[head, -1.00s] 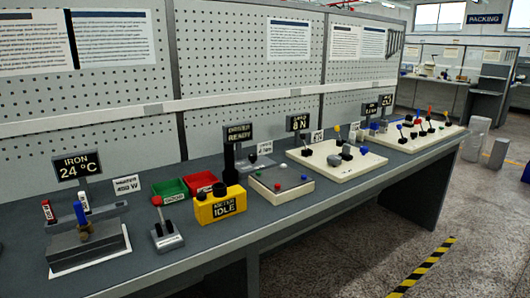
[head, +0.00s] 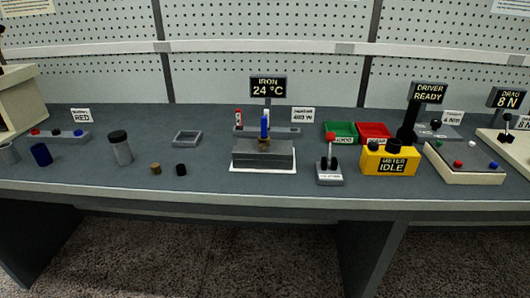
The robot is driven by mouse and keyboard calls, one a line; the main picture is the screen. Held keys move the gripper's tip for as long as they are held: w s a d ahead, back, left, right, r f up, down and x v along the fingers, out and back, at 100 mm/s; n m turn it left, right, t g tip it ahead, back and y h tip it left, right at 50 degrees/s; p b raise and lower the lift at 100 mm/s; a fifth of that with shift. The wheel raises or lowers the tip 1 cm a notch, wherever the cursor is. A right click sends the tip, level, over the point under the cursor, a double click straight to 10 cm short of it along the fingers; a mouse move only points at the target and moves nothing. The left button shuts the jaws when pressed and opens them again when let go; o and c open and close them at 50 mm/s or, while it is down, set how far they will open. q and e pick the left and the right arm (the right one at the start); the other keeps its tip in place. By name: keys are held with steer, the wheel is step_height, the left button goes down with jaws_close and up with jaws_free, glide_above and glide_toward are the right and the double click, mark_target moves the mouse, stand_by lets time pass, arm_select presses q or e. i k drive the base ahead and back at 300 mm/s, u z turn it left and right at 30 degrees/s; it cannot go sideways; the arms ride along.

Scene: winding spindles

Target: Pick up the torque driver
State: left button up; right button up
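A sign reading "DRIVER READY" (head: 429,93) stands toward the right of the bench in the head view. Just in front and left of it is an upright black tool (head: 408,122), which looks like the torque driver. Its lower end is partly hidden behind the yellow meter box (head: 389,161), which reads "IDLE". A grey base with a black knob (head: 436,128) and a small white label are to its right. Neither of my grippers is in view.
Green (head: 341,131) and red (head: 374,131) bins sit left of the driver. A red-knobbed lever (head: 330,166) and an iron station (head: 263,155) stand further left. A white board (head: 464,165) is on the right. The bench front has free room at centre left.

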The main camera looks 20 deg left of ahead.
mark_target(414, 105)
steer(key=k, duration=0.6)
steer(key=z, duration=0.45)
steer(key=i, duration=0.85)
steer(key=u, duration=0.5)
steer(key=i, duration=1.15)
steer(key=u, duration=0.65)
